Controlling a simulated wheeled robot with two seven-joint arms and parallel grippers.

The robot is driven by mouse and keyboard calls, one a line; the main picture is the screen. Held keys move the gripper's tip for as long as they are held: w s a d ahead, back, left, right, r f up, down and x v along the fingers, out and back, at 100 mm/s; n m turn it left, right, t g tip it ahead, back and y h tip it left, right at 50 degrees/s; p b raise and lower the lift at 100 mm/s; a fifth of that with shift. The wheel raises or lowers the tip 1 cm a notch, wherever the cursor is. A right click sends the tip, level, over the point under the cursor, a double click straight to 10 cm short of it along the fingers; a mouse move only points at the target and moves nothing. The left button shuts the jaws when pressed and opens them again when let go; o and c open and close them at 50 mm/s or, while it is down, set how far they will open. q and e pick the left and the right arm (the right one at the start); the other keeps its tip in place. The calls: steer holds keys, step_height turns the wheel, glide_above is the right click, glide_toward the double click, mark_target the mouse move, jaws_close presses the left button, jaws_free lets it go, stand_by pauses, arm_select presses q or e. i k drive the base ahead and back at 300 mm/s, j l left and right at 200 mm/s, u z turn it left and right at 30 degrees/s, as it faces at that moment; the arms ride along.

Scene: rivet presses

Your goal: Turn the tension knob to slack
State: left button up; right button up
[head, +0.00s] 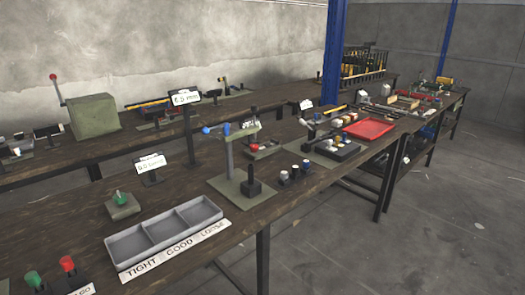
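A green knob (121,196) sits on a small grey block (123,210) on the near bench, left of the middle. No readable marking on it tells whether it is the tension knob or how it is set. A press (231,160) with an upright column, a grey-green base and a blue-ended lever stands farther right on the same bench. Other small knobs at the presses are too small to tell apart. Neither of my grippers shows in the head view.
A grey three-part tray (147,257) labelled TIGHT, GOOD, LOOSE lies near the bench's front edge. Green (34,280) and red (67,264) buttons stand at lower left. A small sign (151,163) stands behind the knob. A red tray (368,129) lies farther right. Bare bench surrounds the block.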

mark_target(254, 148)
steer(key=i+l+z, duration=0.25)
steer(key=i+l, duration=0.15)
steer(key=i, duration=0.35)
steer(key=i+l+z, duration=0.15)
steer(key=i, duration=0.2)
